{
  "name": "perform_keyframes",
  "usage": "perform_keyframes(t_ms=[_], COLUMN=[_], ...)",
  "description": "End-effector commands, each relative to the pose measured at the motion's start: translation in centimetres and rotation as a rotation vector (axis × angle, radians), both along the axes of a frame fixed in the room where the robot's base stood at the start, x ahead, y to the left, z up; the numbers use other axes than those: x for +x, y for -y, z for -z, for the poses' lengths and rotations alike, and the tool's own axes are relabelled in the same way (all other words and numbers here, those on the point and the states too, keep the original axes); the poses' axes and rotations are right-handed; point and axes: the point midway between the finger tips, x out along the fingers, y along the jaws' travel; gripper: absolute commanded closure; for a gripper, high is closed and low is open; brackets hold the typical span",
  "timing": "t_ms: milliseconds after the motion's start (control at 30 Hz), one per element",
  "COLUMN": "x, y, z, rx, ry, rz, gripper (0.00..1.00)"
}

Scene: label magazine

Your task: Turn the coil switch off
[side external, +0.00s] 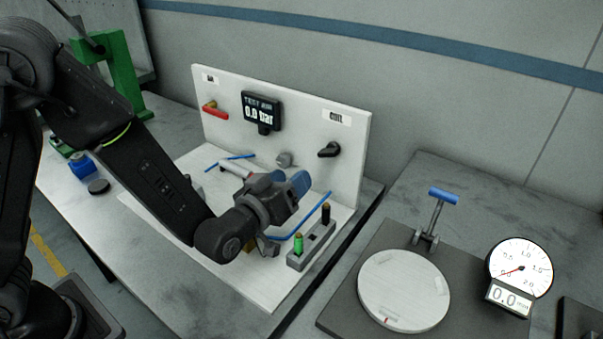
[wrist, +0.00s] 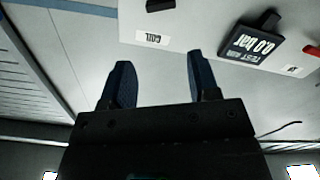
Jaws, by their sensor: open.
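The coil switch (side external: 329,150) is a black rotary knob on the upright white panel (side external: 300,120), below a COIL label (side external: 336,117). Its handle points left and slightly down in the side view. In the wrist view, which shows the panel upside down, the switch (wrist: 160,5) is partly cut off at the top edge, near the COIL label (wrist: 153,39). My gripper (side external: 300,181) is in front of the panel, lower and to the left of the switch. Its two blue fingers (wrist: 159,72) are apart with nothing between them.
The panel also carries a dark display (side external: 262,111) reading 0.0 bar and a red-handled valve (side external: 214,108). A grey block with green and black posts (side external: 310,246) stands right of my gripper. A blue tube (side external: 300,224) runs close by.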

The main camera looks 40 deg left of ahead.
Motion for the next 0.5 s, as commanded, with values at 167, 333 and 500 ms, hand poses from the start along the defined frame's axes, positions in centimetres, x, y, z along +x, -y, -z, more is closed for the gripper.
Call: perform_keyframes(t_ms=[167, 333, 500], x=[0.0, -0.2, -0.4], y=[0.0, 0.0, 0.1], z=[-4.5, -4.1, -4.1], rx=[-0.006, 0.253, 0.57], ry=[0.01, -0.001, 0.0], rz=[0.0, 0.001, 0.001], gripper=[0.62, 0.62, 0.62])
